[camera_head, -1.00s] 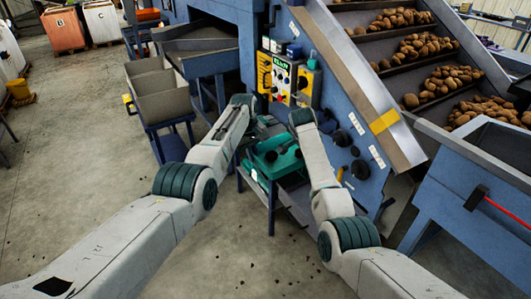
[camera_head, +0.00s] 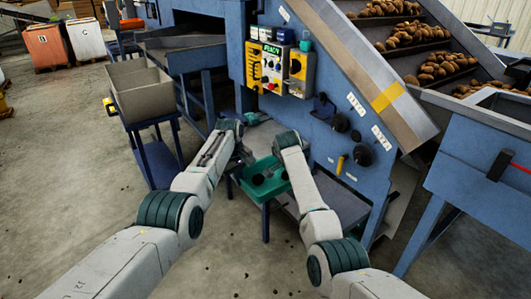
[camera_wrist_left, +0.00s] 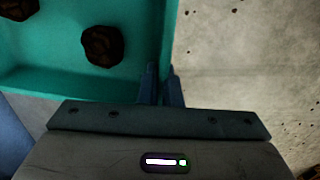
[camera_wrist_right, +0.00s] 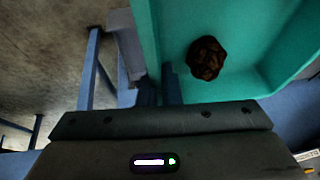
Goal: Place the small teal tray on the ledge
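The small teal tray (camera_head: 270,190) is held between my two grippers, in front of the blue machine, with dark lumps like potatoes inside. My left gripper (camera_head: 247,160) is at its left side; in the left wrist view its fingers (camera_wrist_left: 160,85) are close together around the tray's wall (camera_wrist_left: 90,78). My right gripper (camera_head: 283,160) is at its right side, partly hidden by its arm; in the right wrist view its fingers (camera_wrist_right: 158,90) are close together at the tray's wall (camera_wrist_right: 152,45). A grey flat surface (camera_head: 262,138) below the control panel, perhaps the ledge, lies behind the tray.
The yellow control panel (camera_head: 270,68) is on the machine above the tray. Black knobs (camera_head: 341,123) stick out to the right. A grey bin (camera_head: 143,93) on a blue stand is at left. A blue hopper (camera_head: 480,165) is at right. Bare floor lies in front.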

